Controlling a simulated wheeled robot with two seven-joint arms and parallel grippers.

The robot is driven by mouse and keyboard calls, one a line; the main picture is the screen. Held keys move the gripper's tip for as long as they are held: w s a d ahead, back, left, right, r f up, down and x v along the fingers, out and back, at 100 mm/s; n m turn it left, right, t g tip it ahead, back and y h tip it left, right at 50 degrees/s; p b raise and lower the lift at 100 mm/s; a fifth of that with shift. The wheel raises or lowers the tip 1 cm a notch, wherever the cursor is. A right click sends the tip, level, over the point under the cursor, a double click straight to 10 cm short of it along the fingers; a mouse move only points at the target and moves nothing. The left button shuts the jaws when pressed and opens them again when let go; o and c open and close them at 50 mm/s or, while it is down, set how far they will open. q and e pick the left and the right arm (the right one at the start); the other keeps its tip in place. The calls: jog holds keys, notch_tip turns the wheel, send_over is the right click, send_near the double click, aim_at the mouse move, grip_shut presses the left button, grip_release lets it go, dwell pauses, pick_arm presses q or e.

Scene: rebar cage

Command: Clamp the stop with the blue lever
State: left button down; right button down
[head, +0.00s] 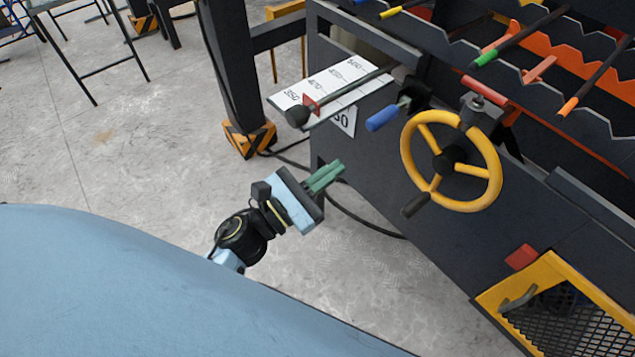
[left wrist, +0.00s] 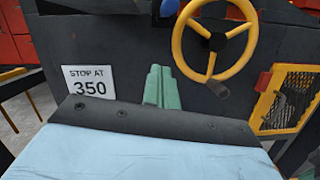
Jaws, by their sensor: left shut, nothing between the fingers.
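The blue lever (head: 382,117) sticks out of a dark clamp on the front of the dark machine, left of the yellow handwheel (head: 451,161). A red stop pointer (head: 311,103) with a black knob (head: 297,116) sits on the white numbered scale (head: 330,90). In the left wrist view the lever's blue end (left wrist: 169,7) shows at the top edge, partly cut off. My left gripper (head: 325,177) is shut and empty, with green fingers, below and left of the lever and apart from it. Its fingers also show in the left wrist view (left wrist: 161,87). My right gripper is not seen.
A sign reading "STOP AT 350" (left wrist: 90,82) hangs on the machine front. A dark post (head: 236,75) stands left of the machine.

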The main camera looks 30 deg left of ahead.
pick_arm(q)
jog(key=v, duration=0.2)
jog(key=shift+s+a+f, duration=0.15)
jog(key=shift+s, duration=0.15)
jog(key=a+f+n+g+y, duration=0.2)
jog(key=a+f+n+y, duration=0.4)
jog(key=n, duration=0.6)
jog(key=a+f+n+g+y, duration=0.2)
jog(key=a+f+n+y, duration=0.2)
jog(key=f+n, duration=0.6)
jog(key=s+a+f+n+g, duration=0.1)
jog(key=s+f+n+g, duration=1)
jog(key=n, duration=0.8)
jog(key=s+f, duration=0.3)
jog(key=s, duration=0.1)
jog(key=shift+a+f+n+g, duration=0.2)
jog(key=shift+a+n+g, duration=0.1)
jog(key=shift+s, duration=0.15)
